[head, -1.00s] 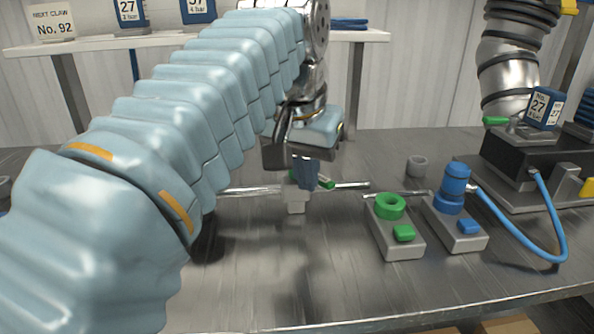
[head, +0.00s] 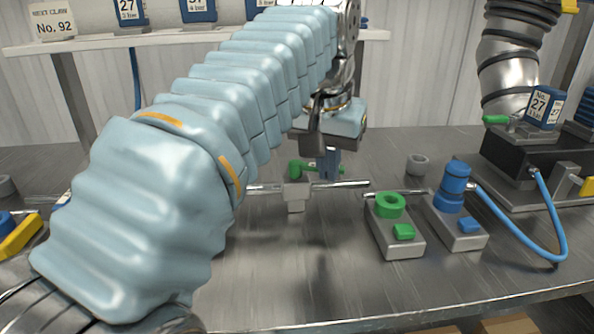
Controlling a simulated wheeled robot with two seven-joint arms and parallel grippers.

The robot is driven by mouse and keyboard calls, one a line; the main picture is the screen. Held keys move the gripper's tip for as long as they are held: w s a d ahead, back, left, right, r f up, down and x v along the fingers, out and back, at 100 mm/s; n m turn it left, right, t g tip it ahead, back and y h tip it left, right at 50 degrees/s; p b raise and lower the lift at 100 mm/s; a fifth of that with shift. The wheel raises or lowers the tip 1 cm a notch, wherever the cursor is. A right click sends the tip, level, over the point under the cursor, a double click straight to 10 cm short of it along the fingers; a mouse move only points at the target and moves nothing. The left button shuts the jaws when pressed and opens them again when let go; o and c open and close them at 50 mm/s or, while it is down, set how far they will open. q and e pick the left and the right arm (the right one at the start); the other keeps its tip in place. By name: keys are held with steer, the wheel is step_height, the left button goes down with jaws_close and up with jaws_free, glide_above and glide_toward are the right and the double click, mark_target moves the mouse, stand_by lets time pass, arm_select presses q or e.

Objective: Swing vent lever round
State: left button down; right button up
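The green vent lever (head: 298,169) sits over the grey valve body (head: 296,193) on the metal pipe. My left gripper (head: 329,164) comes down from above just behind the pipe, to the right of the valve body. Its blue-grey fingers overlap the green lever, with a little green showing on each side of them. I cannot tell whether the fingers are closed on the lever or only touch it. My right gripper is not in view.
A grey block with a green ring (head: 390,206) and one with a blue fitting (head: 454,190) stand to the right. A blue hose (head: 541,247) runs to a dark unit (head: 510,161). The bench (head: 330,270) is clear in front of the pipe.

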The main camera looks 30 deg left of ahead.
arm_select(q)
steer(key=shift+w+d, duration=0.1)
steer(key=shift+w, duration=0.15)
step_height(320, 180, up, 7)
steer(key=shift+d, duration=0.25)
stand_by(0.6)
stand_by(0.4)
